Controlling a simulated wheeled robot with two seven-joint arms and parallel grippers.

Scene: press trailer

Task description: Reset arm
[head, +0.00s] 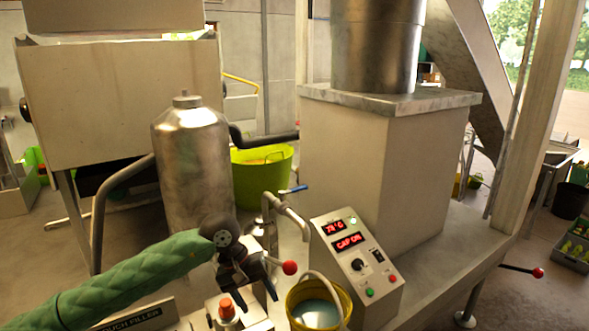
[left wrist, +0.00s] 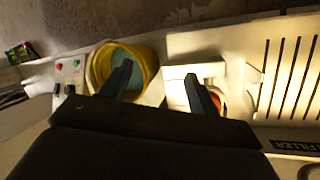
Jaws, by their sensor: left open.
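My left arm, in a green quilted sleeve, comes in from the left in the head view. Its dark gripper (head: 248,288) points down over the pouch filler, with its fingers apart and nothing seen between them. In the left wrist view the open fingers (left wrist: 158,74) show over the filler, one in front of the yellow bucket (left wrist: 96,66) and one in front of the white block (left wrist: 180,72). A red knob (head: 226,308) is below the gripper; a red-ball lever (head: 289,267) is just right of it. My right gripper is not in view.
A steel tank (head: 190,165) stands behind the gripper, beside a bent pipe tap with a blue handle (head: 292,189). The yellow bucket (head: 345,300) holds bluish liquid. A control panel (head: 357,262) reads "CAP ON". A large pale housing (head: 370,180) stands behind it.

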